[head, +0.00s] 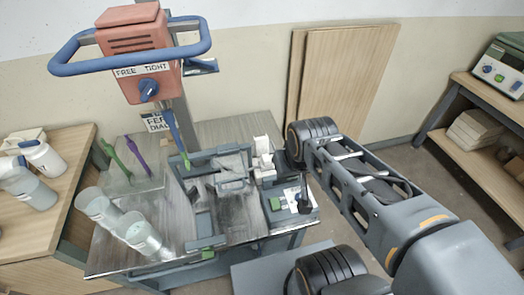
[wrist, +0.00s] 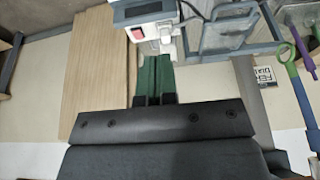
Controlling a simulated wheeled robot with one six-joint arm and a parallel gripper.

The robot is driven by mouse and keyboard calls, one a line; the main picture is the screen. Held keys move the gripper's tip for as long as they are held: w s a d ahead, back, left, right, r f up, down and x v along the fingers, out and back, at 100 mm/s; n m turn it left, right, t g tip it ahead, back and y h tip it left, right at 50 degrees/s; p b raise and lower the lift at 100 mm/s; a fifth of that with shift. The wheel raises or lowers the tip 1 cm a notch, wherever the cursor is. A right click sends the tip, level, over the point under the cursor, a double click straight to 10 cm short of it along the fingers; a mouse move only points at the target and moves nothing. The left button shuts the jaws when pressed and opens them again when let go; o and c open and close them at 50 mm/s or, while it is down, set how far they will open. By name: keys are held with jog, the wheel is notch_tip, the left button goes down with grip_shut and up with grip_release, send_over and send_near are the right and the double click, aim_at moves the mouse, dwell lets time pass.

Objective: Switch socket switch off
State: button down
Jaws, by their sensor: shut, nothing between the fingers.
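The white socket (wrist: 152,30) is at the top of the wrist view, with a red switch (wrist: 136,33) on its left part. My gripper (wrist: 154,100) is shut and empty, its green fingers side by side and pointing at the socket. The fingertips are close below the socket, slightly right of the red switch; I cannot tell whether they touch it. In the head view the white socket (head: 262,147) stands at the right rear of the bench, beside the end of my arm. The switch and fingertips cannot be made out there.
A dark cable (wrist: 192,10) runs by the socket. A mixer with a red head (head: 135,60) and blue handle stands over the bench. Clear buckets (head: 97,206) stand at the bench's left. Wooden boards (head: 345,75) lean on the wall behind my arm.

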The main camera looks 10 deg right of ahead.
jog(key=shift+w+a, duration=0.15)
jog(key=shift+w, duration=0.15)
jog(key=w+d+f+b, duration=0.3)
jog(key=w+d+f, duration=0.2)
jog(key=w, duration=0.5)
jog(key=w+d+f+g+b, duration=0.1)
jog(key=w+d+f+b, duration=0.2)
jog(key=w, duration=0.8)
notch_tip(320, 180, down, 3)
jog(key=d, duration=0.2)
jog(key=shift+w+d+b, duration=0.3)
jog(key=shift+f, duration=0.1)
jog(key=x, duration=0.7)
jog(key=s+x, duration=0.1)
jog(key=x, duration=0.3)
jog(key=shift+f, duration=0.35)
jog(key=shift+s+f, duration=0.15)
jog(key=shift+f, duration=0.9)
